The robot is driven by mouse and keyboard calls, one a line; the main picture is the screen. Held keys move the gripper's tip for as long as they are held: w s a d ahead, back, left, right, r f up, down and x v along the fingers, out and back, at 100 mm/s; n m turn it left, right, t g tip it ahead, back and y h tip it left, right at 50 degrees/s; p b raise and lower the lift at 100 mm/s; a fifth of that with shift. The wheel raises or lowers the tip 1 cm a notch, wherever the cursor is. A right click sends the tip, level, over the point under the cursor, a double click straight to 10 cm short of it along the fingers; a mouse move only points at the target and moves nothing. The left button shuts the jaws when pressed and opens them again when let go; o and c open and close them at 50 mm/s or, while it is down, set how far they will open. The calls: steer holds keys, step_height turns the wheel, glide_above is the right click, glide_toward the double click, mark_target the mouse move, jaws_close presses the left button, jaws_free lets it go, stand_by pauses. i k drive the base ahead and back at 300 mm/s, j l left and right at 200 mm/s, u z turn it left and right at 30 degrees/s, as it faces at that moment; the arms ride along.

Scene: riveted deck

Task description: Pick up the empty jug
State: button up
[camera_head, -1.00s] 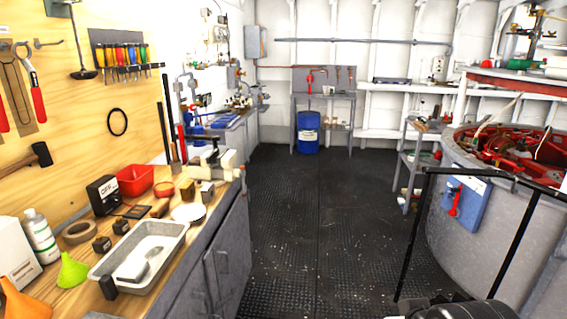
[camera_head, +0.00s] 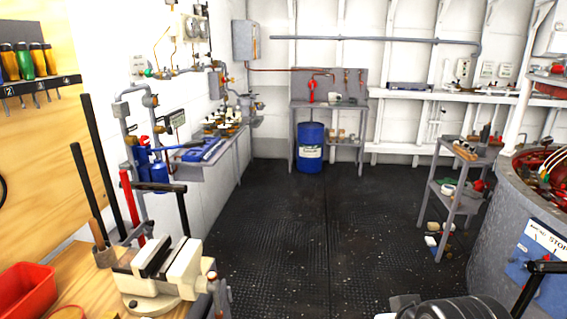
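I cannot make out a jug for certain in the head view. Small pale items (camera_head: 343,134) stand on the lower shelf of the far bench, too small to tell apart. A dark ribbed part of my own arm shows at the bottom edge, right of centre. My gripper's fingers do not show.
The black deck (camera_head: 330,230) is clear down the middle. A workbench with a white vise (camera_head: 168,278) and a red bin (camera_head: 28,291) is at lower left. A blue drum (camera_head: 310,147) stands under the far bench (camera_head: 329,105). A grey shelf stand (camera_head: 465,201) and round tank (camera_head: 490,250) are at right.

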mark_target(332, 97)
steer(key=i, duration=6.6)
steer(key=i+z, duration=0.25)
steer(key=i, duration=0.25)
steer(key=i+j+z, duration=0.25)
steer(key=i, duration=0.25)
steer(key=i+j+z, duration=0.25)
steer(key=i, duration=0.2)
steer(key=i+j+z, duration=0.25)
steer(key=i+j, duration=0.1)
steer(key=i, duration=0.1)
